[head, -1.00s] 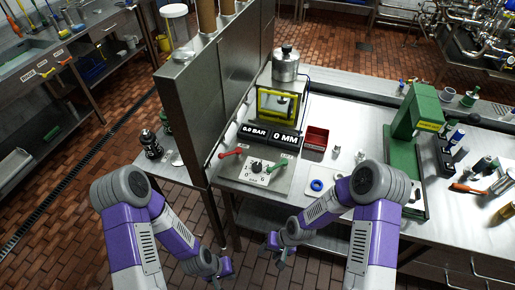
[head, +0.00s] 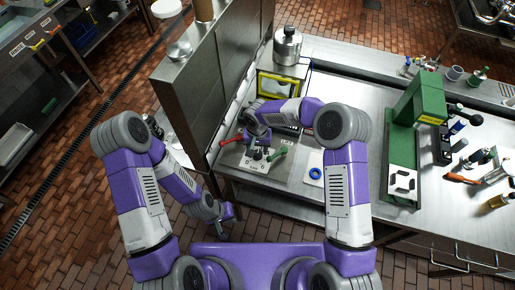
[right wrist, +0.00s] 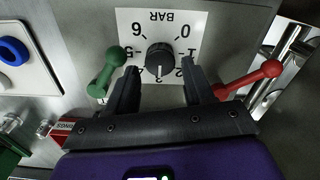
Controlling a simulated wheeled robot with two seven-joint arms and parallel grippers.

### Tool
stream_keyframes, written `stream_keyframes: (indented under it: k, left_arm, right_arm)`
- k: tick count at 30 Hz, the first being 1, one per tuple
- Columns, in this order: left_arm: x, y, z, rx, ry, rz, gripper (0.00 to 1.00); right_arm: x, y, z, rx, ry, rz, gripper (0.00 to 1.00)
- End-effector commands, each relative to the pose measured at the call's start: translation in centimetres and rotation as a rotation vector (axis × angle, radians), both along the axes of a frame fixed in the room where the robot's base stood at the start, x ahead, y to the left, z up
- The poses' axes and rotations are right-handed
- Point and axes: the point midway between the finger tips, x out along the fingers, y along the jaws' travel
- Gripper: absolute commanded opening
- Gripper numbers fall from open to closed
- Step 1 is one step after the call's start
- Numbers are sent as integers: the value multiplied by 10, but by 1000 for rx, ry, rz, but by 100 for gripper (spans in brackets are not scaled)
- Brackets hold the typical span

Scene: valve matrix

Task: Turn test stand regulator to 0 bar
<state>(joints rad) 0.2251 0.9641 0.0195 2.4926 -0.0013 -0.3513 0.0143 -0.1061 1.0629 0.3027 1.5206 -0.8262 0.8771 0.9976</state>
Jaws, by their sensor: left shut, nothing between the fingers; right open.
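The regulator is a black round knob (right wrist: 160,58) on a white dial plate (right wrist: 190,22) marked BAR, with numbers including 0, 1, 5 and 6. In the head view the right gripper (head: 259,147) is over the dial plate (head: 256,165). My left gripper (head: 222,226) is shut and empty, low in front of the bench.
A red lever (right wrist: 250,80) and a green lever (right wrist: 108,70) flank the dial closely. A blue ring (head: 315,173) lies right of the stand. A green machine (head: 414,120) stands further right. My right arm covers the displays. A tall steel panel (head: 200,90) rises at left.

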Motion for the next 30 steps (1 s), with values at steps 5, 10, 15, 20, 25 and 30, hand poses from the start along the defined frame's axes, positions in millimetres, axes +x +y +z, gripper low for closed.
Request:
stream_keyframes:
  k: [5,10,15,20,25,30]
  left_arm:
    - [1,0,3,1,-3,1,0]
    - [1,0,3,0,-2,1,0]
    - [1,0,3,0,-2,1,0]
    - [1,0,3,0,-2,1,0]
    - [1,0,3,0,-2,1,0]
    - [1,0,1,0,-2,1,0]
  right_arm:
    - [0,-1,-21,0,2,-3,52]
    - [0,0,-27,1,0,-1,52]
    - [0,0,-27,1,0,-1,52]
    - [0,0,-27,1,0,-1,31]
    - [0,0,-27,1,0,-1,11]
    - [0,0,-27,1,0,13,11]
